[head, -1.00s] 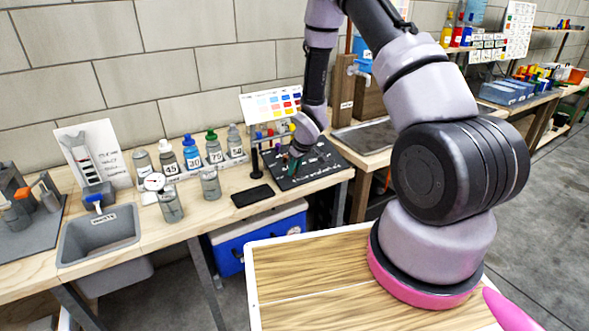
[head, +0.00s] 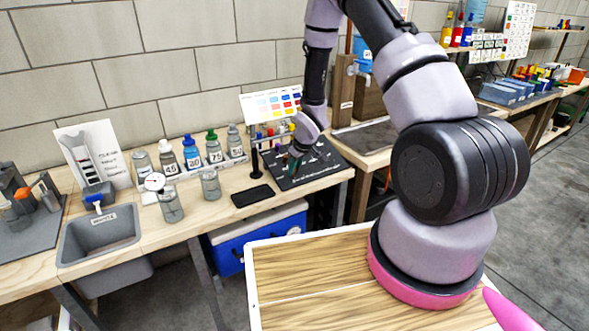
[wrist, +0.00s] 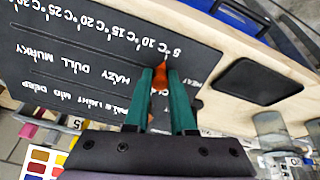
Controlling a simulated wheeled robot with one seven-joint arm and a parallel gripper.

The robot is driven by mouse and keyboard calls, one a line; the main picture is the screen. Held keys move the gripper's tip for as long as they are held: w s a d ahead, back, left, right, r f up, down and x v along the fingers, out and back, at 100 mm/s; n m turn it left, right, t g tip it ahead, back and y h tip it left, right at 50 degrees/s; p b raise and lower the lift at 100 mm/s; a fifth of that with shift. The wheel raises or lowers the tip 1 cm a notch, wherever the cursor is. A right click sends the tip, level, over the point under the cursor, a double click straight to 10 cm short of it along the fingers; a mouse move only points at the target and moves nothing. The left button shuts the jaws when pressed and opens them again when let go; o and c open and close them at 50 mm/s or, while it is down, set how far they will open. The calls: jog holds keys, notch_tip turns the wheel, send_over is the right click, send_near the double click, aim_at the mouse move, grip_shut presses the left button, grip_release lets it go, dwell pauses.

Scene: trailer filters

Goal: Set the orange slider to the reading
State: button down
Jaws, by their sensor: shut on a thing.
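The black scale board (head: 322,160) lies on the bench; in the wrist view the board (wrist: 60,60) appears upside down. Its printed rows include temperatures from 5 °C upward and words such as murky, dull and hazy. In the head view my gripper (head: 293,163) is low over the board's left part. A round white dial (head: 154,181) stands at a bottle; its reading is too small to tell.
Several numbered bottles (head: 192,154) stand along the wall left of the board. A black pad (head: 252,196) lies near the bench's front edge. A colour chart (head: 272,102) stands behind the board.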

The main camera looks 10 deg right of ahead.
aim_at(301, 171)
jog(key=shift+w+d, duration=0.3)
jog(key=shift+d, duration=0.55)
jog(key=shift+w+d, duration=0.3)
jog(key=shift+d, duration=0.55)
jog(key=c, duration=0.7)
grip_release()
jog(key=shift+c, duration=0.2)
jog(key=v, duration=1.1)
